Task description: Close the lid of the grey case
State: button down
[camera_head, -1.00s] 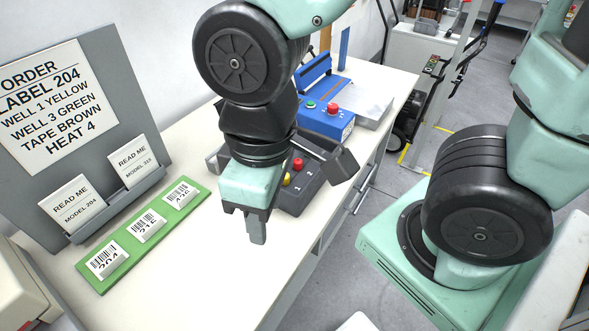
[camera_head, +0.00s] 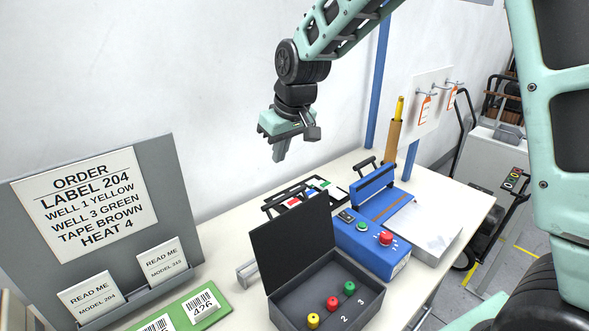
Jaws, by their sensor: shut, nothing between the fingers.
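The grey case (camera_head: 372,303) stands on the bench at the lower middle of the head view. Its dark lid (camera_head: 293,240) is up, hinged at the back left and standing roughly upright. Inside the case a yellow peg (camera_head: 313,321), a red peg (camera_head: 332,303) and a green peg (camera_head: 350,287) stand in a row beside printed numbers. My gripper (camera_head: 279,157) is shut and empty. It hangs in the air above and behind the lid, fingers pointing down, apart from it.
A blue machine (camera_head: 365,241) with red and green buttons stands right of the case. An order board (camera_head: 100,205) and a green label strip (camera_head: 212,316) are at the left. Small dark racks (camera_head: 292,203) lie behind the lid. The bench (camera_head: 222,245) has free room left of the lid.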

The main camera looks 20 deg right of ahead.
notch_tip(320, 180, down, 9)
jog(key=d+p, duration=0.1)
jog(key=p, duration=0.4)
jog(key=shift+f, duration=0.15)
dwell(0.5)
